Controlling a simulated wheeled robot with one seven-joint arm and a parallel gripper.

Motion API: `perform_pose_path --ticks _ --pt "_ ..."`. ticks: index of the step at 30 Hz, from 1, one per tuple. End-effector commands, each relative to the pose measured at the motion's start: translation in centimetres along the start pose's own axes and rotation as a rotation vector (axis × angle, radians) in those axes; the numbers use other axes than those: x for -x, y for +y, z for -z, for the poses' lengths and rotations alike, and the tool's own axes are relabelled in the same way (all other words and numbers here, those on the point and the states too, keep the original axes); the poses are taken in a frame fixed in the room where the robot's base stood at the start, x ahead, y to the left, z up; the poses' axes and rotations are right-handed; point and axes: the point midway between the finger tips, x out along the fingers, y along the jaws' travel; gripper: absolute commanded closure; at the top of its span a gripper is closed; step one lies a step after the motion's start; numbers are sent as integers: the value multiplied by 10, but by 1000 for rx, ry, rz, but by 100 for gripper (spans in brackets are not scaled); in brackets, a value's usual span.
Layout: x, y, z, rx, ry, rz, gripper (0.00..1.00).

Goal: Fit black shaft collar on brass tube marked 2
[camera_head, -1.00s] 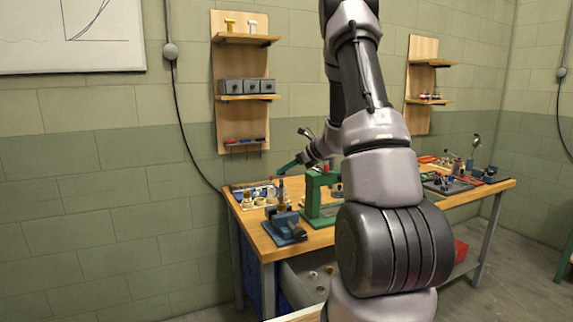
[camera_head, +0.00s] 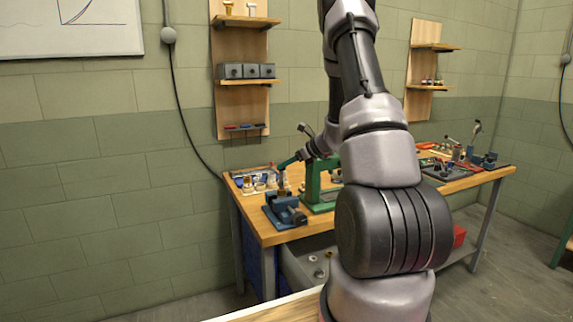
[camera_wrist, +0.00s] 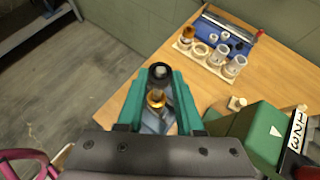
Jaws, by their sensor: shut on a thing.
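My gripper (camera_wrist: 160,76) has teal fingers shut on the black shaft collar (camera_wrist: 159,71), a dark ring with a grey centre at the fingertips. A brass tube (camera_wrist: 155,98) shows between the fingers, close to the collar in the wrist view. I cannot tell whether the collar is around it or apart, and no mark on it can be read. The blue vise (camera_wrist: 155,122) is under the brass tube, partly hidden by the fingers. In the head view my gripper (camera_head: 284,164) is just above the brass tube (camera_head: 283,186) at the blue vise (camera_head: 288,214).
A pale rack (camera_wrist: 208,63) with several brass and white cups stands beside a blue tray (camera_wrist: 226,36). A green press (camera_head: 313,178) stands close to the right of the vise. A plate with numerals (camera_wrist: 297,128) is at the right. The bench's (camera_head: 262,233) left edge is near.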

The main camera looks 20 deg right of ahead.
Motion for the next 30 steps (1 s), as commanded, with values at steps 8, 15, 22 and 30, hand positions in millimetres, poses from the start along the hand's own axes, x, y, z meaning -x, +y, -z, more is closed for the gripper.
perform_pose_path --ticks 8,15,22,30 --pt "0 0 0 0 0 0 29" --pt "5 0 0 0 -1 2 29" --pt "44 -1 -1 1 -1 4 29" --pt "93 -1 -1 1 -1 3 29"
